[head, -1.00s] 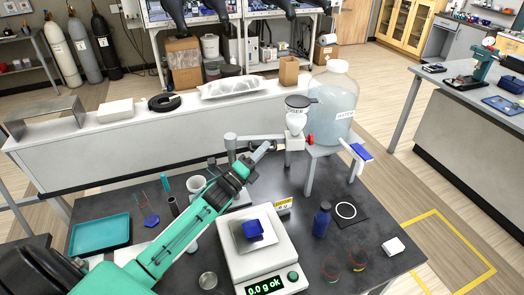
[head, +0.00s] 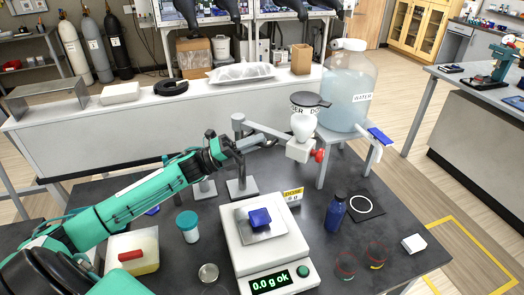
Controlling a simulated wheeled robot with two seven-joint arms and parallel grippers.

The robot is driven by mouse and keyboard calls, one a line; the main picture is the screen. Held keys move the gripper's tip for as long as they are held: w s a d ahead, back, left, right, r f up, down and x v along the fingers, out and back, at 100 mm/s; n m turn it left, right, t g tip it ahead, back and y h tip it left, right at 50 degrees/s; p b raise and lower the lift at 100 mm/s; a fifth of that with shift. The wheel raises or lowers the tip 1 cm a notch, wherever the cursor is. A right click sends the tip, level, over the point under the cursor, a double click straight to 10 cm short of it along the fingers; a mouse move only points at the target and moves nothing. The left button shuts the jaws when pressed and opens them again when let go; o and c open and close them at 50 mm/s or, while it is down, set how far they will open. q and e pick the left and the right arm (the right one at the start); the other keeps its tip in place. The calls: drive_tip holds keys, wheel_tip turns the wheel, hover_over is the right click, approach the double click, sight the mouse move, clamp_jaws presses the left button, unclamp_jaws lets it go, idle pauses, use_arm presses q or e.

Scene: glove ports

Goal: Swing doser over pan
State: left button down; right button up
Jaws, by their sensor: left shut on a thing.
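The doser (head: 303,125) is a white bulb with a dark lid and a red knob, carried on a grey swing arm (head: 256,127) from an upright post. It hangs behind and right of the balance pan (head: 277,228), not over it. The pan is on the white balance (head: 240,248) and holds a blue weighing boat (head: 260,217); the display reads 0.0 g ok. My left gripper (head: 266,141) is shut on the doser's swing arm, between post and bulb; its fingers partly hide the arm. My right gripper is not seen.
A large water jar (head: 348,95) on a stand is close behind and right of the doser. A blue bottle (head: 336,212) stands right of the balance. A teal-lidded jar (head: 188,226) and a yellowish tray (head: 145,265) are at left.

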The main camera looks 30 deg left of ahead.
use_arm(q)
drive_tip(key=shift+s+a+f+m+g+h+b, duration=0.1)
drive_tip(key=shift+s+a+m+g+h+b, duration=0.25)
drive_tip(key=shift+g+b, duration=0.35)
drive_tip(key=shift+s+a+m+g+h+b, duration=0.15)
drive_tip(key=shift+s+m+g+h+b, duration=0.15)
drive_tip(key=shift+m+g+h+b, duration=0.4)
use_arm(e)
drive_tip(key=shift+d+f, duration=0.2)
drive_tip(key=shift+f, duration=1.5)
use_arm(q)
drive_tip(key=c, duration=1.8)
unclamp_jaws()
drive_tip(key=shift+o, duration=0.2)
